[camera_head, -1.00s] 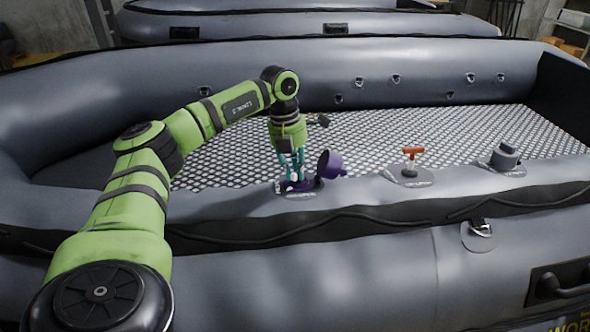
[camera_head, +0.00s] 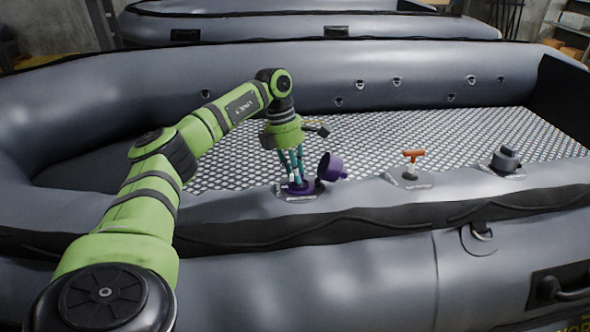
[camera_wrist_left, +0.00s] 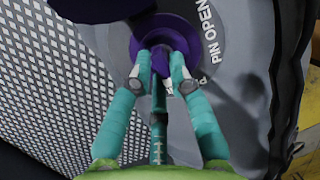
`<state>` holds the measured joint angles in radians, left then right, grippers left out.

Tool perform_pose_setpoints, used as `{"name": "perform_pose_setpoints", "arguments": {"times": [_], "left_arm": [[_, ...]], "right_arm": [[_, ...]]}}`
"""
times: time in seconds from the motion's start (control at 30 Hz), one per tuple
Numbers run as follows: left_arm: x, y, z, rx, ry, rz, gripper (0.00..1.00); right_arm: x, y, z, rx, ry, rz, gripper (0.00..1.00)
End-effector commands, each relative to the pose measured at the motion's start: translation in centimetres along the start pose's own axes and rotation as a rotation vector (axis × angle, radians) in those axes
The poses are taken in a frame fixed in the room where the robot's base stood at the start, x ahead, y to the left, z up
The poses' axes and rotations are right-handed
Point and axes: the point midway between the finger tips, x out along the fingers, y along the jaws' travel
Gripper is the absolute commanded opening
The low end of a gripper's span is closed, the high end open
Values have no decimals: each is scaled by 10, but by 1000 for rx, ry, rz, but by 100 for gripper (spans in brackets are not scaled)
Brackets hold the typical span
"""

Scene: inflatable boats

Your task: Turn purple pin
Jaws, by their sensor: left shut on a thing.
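The purple pin (camera_wrist_left: 161,62) stands in the middle of a round purple valve (camera_wrist_left: 180,28) on the boat's near tube. The valve also shows in the head view (camera_head: 301,188), with its purple cap (camera_head: 331,167) flipped open to the right. My left gripper (camera_wrist_left: 162,78) points down into the valve, its teal fingers shut on the pin. In the head view the left gripper (camera_head: 295,182) hides most of the pin. The lettering "PIN OPEN" shows beside the valve in the wrist view. My right gripper is in neither view.
An orange T-handle (camera_head: 413,155) on a grey base and a dark grey valve cap (camera_head: 506,158) stand to the right on the same tube (camera_head: 380,200). The perforated boat floor (camera_head: 450,130) lies behind. Another boat (camera_head: 300,25) is at the back.

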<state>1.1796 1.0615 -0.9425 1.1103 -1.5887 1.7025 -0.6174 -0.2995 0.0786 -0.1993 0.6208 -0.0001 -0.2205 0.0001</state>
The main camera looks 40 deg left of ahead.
Motion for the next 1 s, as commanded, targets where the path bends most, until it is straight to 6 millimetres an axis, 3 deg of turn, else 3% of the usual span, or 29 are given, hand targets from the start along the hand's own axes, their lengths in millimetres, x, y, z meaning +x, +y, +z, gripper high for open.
{"name": "perform_pose_setpoints", "arguments": {"times": [0.63,0.67,0.7,1.0], "left_arm": [[-2,0,2,49,-5,-6,0],[-2,0,2,49,-5,-6,32],[-2,0,2,48,-5,-6,44],[-1,0,1,46,-2,-8,44]], "right_arm": [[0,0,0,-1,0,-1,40],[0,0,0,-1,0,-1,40],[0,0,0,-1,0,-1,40],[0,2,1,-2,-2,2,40]]}}
